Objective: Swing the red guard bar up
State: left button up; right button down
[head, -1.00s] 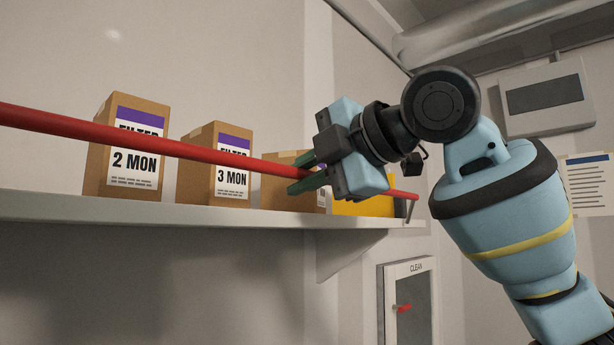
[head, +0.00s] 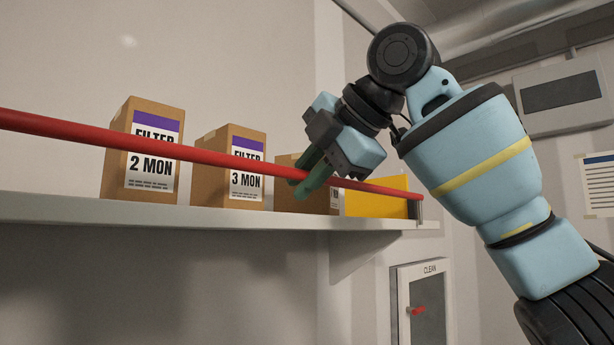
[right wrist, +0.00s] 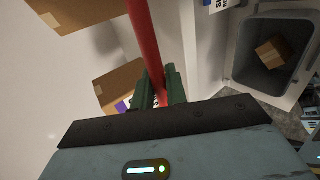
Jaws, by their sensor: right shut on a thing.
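The red guard bar (head: 95,138) runs across the front of the shelf, sloping gently down to the right. Its right end meets a small metal bracket (head: 419,211) at the shelf's end. My right gripper (head: 306,183) is shut on the bar, towards its right end, with green fingers pointing down and left. In the right wrist view, the bar (right wrist: 147,45) passes between the fingers of this gripper (right wrist: 161,90). The gripper hides a short stretch of the bar. My left gripper is not in view.
Behind the bar, the shelf (head: 200,217) holds a "2 MON" filter box (head: 117,170), a "3 MON" filter box (head: 210,185), another brown box (head: 290,200) and a yellow item (head: 375,200). A "CLEAN" cabinet (head: 428,300) is below right. The right wrist view shows an open grey bin (right wrist: 240,50).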

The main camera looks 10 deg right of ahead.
jog(key=shift+r, duration=0.15)
jog(key=c, duration=1.5)
grip_release()
jog(key=shift+v, duration=3.9)
